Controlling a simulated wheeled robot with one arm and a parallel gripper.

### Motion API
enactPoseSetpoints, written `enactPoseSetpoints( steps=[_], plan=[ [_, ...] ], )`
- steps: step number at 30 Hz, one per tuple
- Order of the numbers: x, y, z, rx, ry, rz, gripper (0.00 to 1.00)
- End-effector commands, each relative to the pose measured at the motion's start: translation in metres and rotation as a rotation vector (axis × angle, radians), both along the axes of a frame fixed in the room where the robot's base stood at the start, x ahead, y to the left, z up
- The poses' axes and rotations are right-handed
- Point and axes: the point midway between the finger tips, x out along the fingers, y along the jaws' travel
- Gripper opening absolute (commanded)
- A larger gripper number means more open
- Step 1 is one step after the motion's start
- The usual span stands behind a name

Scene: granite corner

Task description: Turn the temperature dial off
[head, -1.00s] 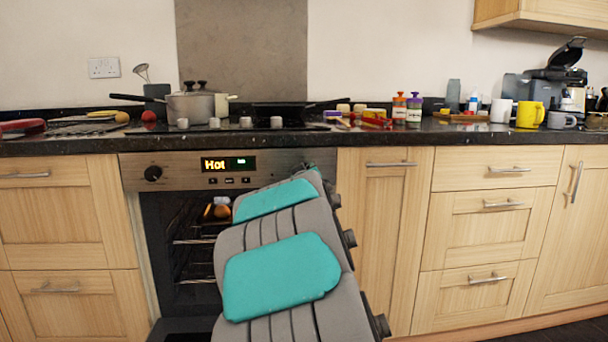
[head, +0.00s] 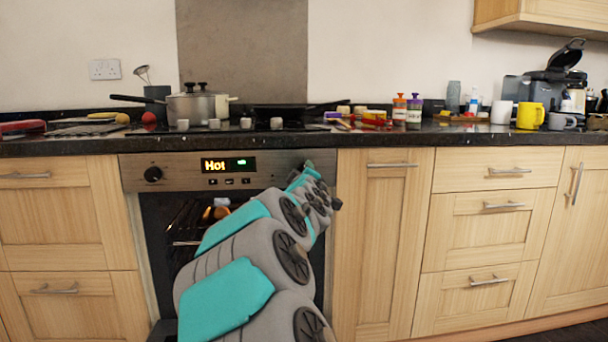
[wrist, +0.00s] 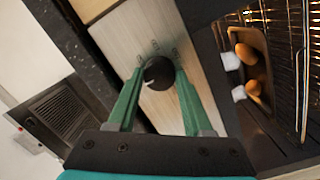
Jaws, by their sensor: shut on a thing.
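In the wrist view, a round black dial (wrist: 160,70) with a pale mark sits on the oven's metal front panel. My gripper (wrist: 160,84) has its green fingers on either side of this dial and is shut on it. In the head view, my arm reaches to the right end of the oven panel (head: 185,162) and hides the gripped dial. Another black dial (head: 153,174) stands free at the panel's left end. The display (head: 228,165) between them reads "Hot" in orange, with small green marks.
Below the panel, the oven cavity is open to view, with racks and a tray (wrist: 262,75) holding brown food. Above are the dark worktop (head: 80,147), a pot (head: 190,106) and a pan. Cupboards and drawers flank the oven.

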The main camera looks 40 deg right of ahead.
Motion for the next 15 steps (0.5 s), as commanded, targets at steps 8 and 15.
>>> enactPoseSetpoints(
  steps=[8,15],
  plan=[
    [0.0003,0.0004,-0.0002,-0.002,0.002,0.001,0.00],
    [0.0002,0.0003,0.0000,-0.002,0.001,0.001,0.73]
  ],
)
